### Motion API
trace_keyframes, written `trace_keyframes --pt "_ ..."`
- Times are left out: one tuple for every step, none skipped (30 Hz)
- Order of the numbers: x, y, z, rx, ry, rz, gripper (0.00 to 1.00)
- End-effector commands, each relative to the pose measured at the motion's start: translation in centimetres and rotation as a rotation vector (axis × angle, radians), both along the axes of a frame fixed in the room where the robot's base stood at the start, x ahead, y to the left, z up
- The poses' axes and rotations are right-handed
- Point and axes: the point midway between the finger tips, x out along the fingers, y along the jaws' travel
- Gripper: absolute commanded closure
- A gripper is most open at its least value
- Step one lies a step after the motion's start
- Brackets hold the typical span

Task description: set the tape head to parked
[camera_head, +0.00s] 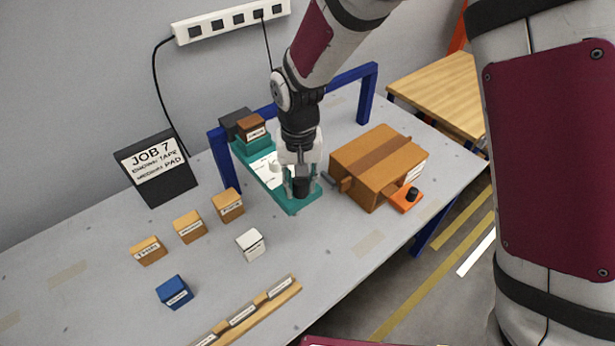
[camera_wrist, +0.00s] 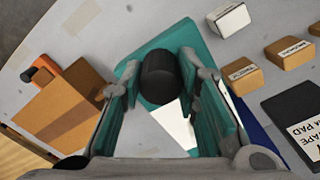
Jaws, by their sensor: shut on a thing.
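My gripper (camera_head: 301,190) is low over the front end of a teal bed (camera_head: 304,205) and is shut on a black round knob (camera_head: 302,188). In the wrist view the black knob (camera_wrist: 158,76) sits between the two fingers, with the teal bed (camera_wrist: 130,72) around it. A white sheet lies on the bed behind the knob. A dark block and a brown labelled block (camera_head: 252,128) sit at the bed's far end. A blue frame (camera_head: 345,82) arches over the bed. No readable label shows which part is the tape head.
A brown box (camera_head: 397,149) with an orange piece and black knob (camera_head: 410,197) stands close to the right. A blue cube (camera_head: 173,291), a white cube (camera_head: 250,246) and several tan blocks (camera_head: 189,227) stand to the left. A JOB 7 sign (camera_head: 155,165) is behind.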

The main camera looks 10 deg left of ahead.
Motion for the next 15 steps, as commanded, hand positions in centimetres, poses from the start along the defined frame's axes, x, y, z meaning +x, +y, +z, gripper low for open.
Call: trace_keyframes --pt "-0.28 0.36 0.05 0.004 0.002 0.002 1.0" --pt "-0.3 0.4 0.04 0.004 0.002 0.002 1.0" --pt "-0.33 0.44 0.04 0.004 0.002 0.002 1.0" --pt "-0.35 0.46 0.04 0.005 0.002 0.002 1.0" --pt "-0.35 0.49 0.03 0.005 0.002 0.003 1.0" --pt "-0.38 0.51 0.03 0.005 0.003 0.003 1.0" --pt "-0.38 0.53 0.03 0.005 0.003 0.003 1.0" --pt "-0.4 0.54 0.03 0.005 0.003 0.003 1.0" --pt "-0.42 0.57 0.03 0.005 0.003 0.004 1.0" --pt "-0.43 0.59 0.03 0.005 0.003 0.004 1.0" --pt "-0.45 0.61 0.03 0.006 0.003 0.004 1.0" --pt "-0.46 0.63 0.03 0.006 0.003 0.005 0.62" --pt "-0.47 0.63 0.03 0.006 0.004 0.005 0.55" --pt "-0.47 0.63 0.03 0.005 0.003 0.006 0.51" --pt "-0.44 0.59 0.03 0.005 0.003 0.005 0.51"
